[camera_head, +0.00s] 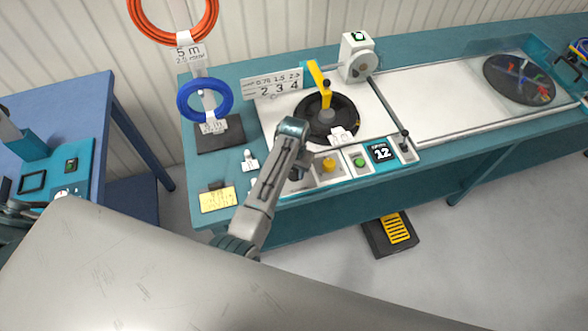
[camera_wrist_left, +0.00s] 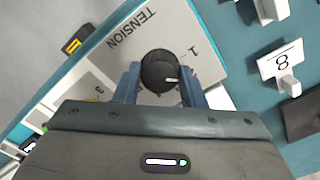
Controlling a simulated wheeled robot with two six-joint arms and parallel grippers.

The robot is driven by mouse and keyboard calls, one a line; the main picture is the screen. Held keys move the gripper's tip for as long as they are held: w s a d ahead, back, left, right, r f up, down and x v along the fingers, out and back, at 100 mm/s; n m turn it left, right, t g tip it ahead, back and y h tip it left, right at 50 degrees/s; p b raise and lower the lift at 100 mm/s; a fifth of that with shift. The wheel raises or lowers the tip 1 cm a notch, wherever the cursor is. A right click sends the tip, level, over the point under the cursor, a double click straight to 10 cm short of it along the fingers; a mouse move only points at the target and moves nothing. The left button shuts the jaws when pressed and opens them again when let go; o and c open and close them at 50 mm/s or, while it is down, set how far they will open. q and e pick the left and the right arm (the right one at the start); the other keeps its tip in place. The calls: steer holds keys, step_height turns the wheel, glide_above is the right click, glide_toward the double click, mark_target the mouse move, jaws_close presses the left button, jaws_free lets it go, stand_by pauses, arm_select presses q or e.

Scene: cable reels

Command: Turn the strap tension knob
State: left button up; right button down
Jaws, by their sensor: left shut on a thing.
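In the left wrist view, a dark round knob (camera_wrist_left: 160,72) with a small white mark stands on a pale plate (camera_wrist_left: 184,37) printed "TENSION" and a "1". My left gripper (camera_wrist_left: 159,86) has its two blue fingers on either side of the knob and is shut on it. In the head view my left arm reaches to the front left of the machine, with the left gripper (camera_head: 296,172) low at the panel. The knob is mostly hidden there by the arm. My right gripper is not in view.
A yellow note (camera_head: 217,199) lies at the left front.

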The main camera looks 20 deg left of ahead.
arm_select(q)
steer(key=m, duration=0.4)
steer(key=shift+m, duration=0.4)
steer(key=m, duration=0.4)
steer(key=shift+m, duration=0.3)
steer(key=o, duration=1)
step_height(320, 180, up, 11)
steer(key=b, duration=0.3)
steer(key=shift+f, duration=0.15)
